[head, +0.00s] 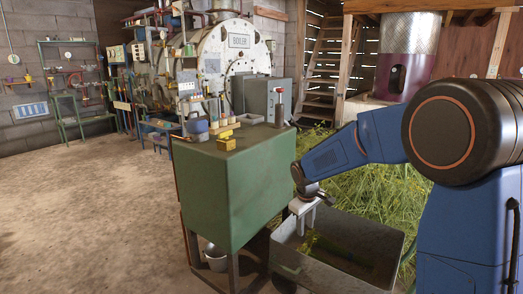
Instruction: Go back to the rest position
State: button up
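My gripper (304,222) points down at the end of my blue arm, over the left part of a grey metal bin (385,243). Its two pale fingers look apart, with nothing visible between them. Some green herb material (318,243) lies in the bin below the fingertips. I cannot tell whether the fingertips touch it.
A green metal cabinet (215,195) stands just left of my gripper, with a yellow-brass fitting (226,141) on top. A bucket (215,258) sits beneath it. Loose herbs (375,195) pile behind the bin. A boiler (232,55) stands behind. The floor at left (80,210) is clear.

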jog(key=s+d+r+m+t, duration=0.15)
jog(key=s+d+r, duration=0.25)
jog(key=s, duration=0.5)
jog(key=s+d+r+m, duration=0.2)
jog(key=s+d+r, duration=0.2)
jog(key=s, duration=0.6)
jog(key=s+d+r+m, duration=0.25)
jog(key=s+r, duration=0.25)
jog(key=s, duration=0.4)
jog(key=s+d+f+m, duration=0.1)
jog(key=s+d+f, duration=0.1)
jog(key=s, duration=0.9)
jog(key=shift+s+d+f+m+t+y, duration=0.2)
jog(key=shift+s+f+m+t+y, duration=0.1)
jog(key=shift+m+t+y, duration=0.15)
